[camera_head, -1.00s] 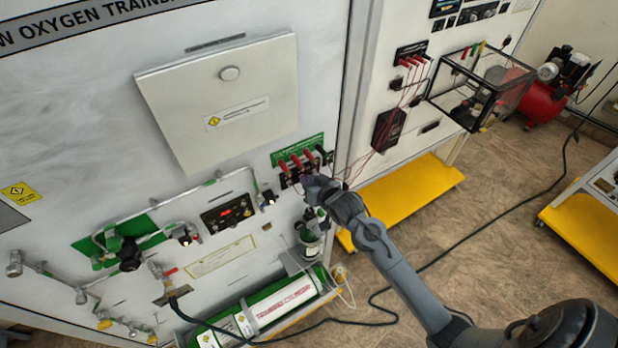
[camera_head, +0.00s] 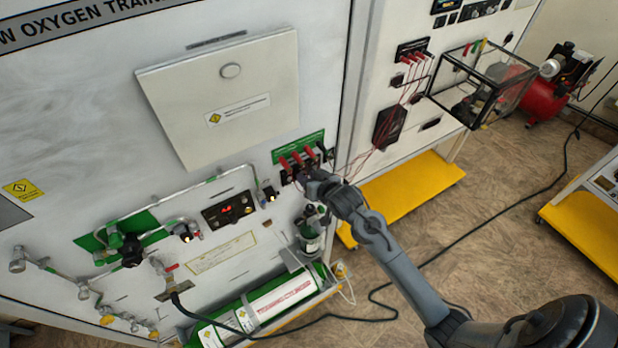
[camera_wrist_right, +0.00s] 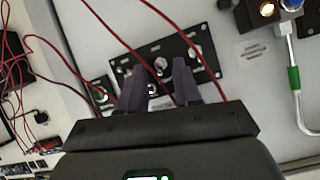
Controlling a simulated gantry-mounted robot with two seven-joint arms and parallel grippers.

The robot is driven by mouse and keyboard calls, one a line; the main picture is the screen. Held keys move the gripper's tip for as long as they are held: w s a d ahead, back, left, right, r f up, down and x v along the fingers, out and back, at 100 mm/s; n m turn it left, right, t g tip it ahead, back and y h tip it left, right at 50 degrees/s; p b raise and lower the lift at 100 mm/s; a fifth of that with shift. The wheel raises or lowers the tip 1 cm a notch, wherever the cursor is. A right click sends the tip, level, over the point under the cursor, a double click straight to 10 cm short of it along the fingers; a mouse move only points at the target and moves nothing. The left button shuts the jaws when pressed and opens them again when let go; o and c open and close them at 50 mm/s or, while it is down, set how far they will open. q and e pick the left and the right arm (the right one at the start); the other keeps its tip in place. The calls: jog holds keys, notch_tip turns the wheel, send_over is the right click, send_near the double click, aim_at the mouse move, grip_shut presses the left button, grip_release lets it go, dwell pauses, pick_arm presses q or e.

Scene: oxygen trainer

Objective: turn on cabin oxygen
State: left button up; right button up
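My right gripper (camera_head: 306,180) is at the white trainer panel (camera_head: 80,110), in front of a black switch plate with red levers (camera_head: 297,160) under a green label. In the right wrist view, its two dark fingers (camera_wrist_right: 160,75) are apart, with a silver toggle switch (camera_wrist_right: 161,64) on the black plate (camera_wrist_right: 196,38) showing in the gap just beyond the tips. Whether a finger touches the toggle is unclear. The fingers hide part of the plate and its lettering. My left gripper is out of view.
Thin red wires (camera_wrist_right: 115,35) cross near the fingers. A hinged cover (camera_head: 225,100) hangs above.

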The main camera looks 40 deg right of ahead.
jog(key=shift+s, duration=0.1)
jog(key=b+v, duration=0.2)
jog(key=v, duration=0.8)
jog(key=shift+s+r, duration=0.15)
jog(key=shift+s, duration=0.15)
jog(key=s+a+f+n+g+y, duration=0.1)
jog(key=s+a+f+n+g, duration=0.2)
jog(key=s, duration=0.7)
jog(key=s+a+f+n+g+y, duration=0.1)
jog(key=s+a+f+n+g, duration=0.2)
jog(key=s+a, duration=0.7)
notch_tip(320, 180, down, 5)
jog(key=shift+s+r+g, duration=0.1)
jog(key=shift+s+g, duration=0.3)
jog(key=shift+g, duration=0.8)
